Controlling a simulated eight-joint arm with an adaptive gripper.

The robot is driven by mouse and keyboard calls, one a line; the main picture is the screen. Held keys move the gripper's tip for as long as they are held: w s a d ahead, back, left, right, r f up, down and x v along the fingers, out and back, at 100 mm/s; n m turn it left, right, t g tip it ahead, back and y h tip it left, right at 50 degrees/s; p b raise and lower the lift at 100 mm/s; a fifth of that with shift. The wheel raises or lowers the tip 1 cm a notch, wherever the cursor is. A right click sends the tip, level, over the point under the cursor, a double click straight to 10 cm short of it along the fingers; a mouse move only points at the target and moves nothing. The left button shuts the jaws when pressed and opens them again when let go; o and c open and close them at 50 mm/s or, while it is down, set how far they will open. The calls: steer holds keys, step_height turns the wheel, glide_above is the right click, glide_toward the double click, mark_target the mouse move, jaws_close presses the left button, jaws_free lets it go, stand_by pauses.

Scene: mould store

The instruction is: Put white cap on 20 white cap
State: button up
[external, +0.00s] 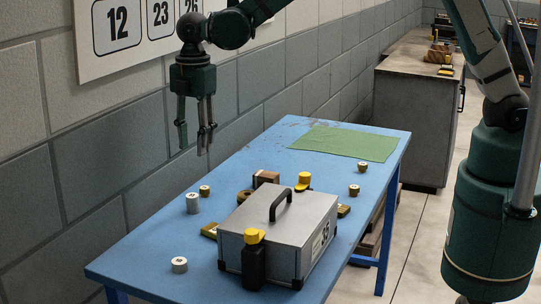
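A short white cylinder with a dark mark on its top, apparently a white cap (179,265), stands near the left front edge of the blue table. A taller white-grey cylinder (193,204), also with a marked top, stands farther back near the wall side. The numbers on both are too small to read, so I cannot tell which is 20. My gripper (195,146) hangs pointing down in the air, above and behind the taller cylinder. Its fingers are apart with nothing between them.
A grey case (289,223) with a black handle fills the table's front middle. A black and yellow clamp-like object (254,260) stands against it. Small brass cylinders (353,190) and blocks lie around it. A green mat (345,143) lies bare at the far end.

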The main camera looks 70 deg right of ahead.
steer(key=s+d+r+m+t, duration=0.3)
steer(key=s+d+r+m, duration=0.5)
steer(key=s+d+r, duration=0.85)
steer(key=s+d+m+t, duration=0.2)
steer(key=s+d+m, duration=0.2)
steer(key=s, duration=0.6)
steer(key=s+d+m+t, duration=0.2)
steer(key=s+d+m, duration=0.3)
steer(key=s, duration=0.6)
steer(key=shift+s+d+r, duration=0.15)
steer(key=shift+d, duration=0.4)
